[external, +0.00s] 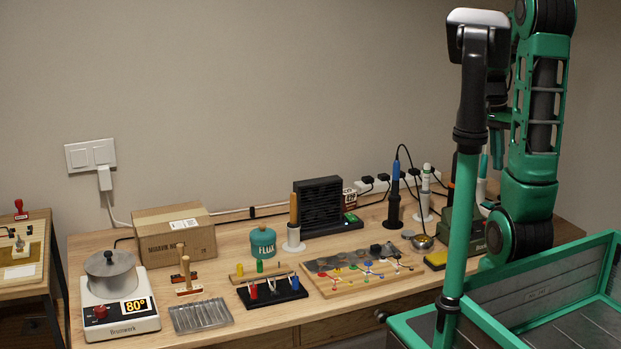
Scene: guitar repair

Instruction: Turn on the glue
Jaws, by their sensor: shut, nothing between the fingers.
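The glue heater (121,316) is a white box at the left end of the workbench, with a lit orange display reading 80°. A grey lidded pot (111,272) sits on top of it. A red knob (100,311) is on its front, left of the display; its exact setting is too small to read. My gripper (497,150) hangs at the right, partly hidden behind my mast. Its visible teal tip looks shut and empty. It is above the right end of the bench, far from the heater.
A cardboard box (175,234) stands behind the heater. A teal flux jar (263,242), a peg rack (272,291) and soldering tools fill the middle and right.

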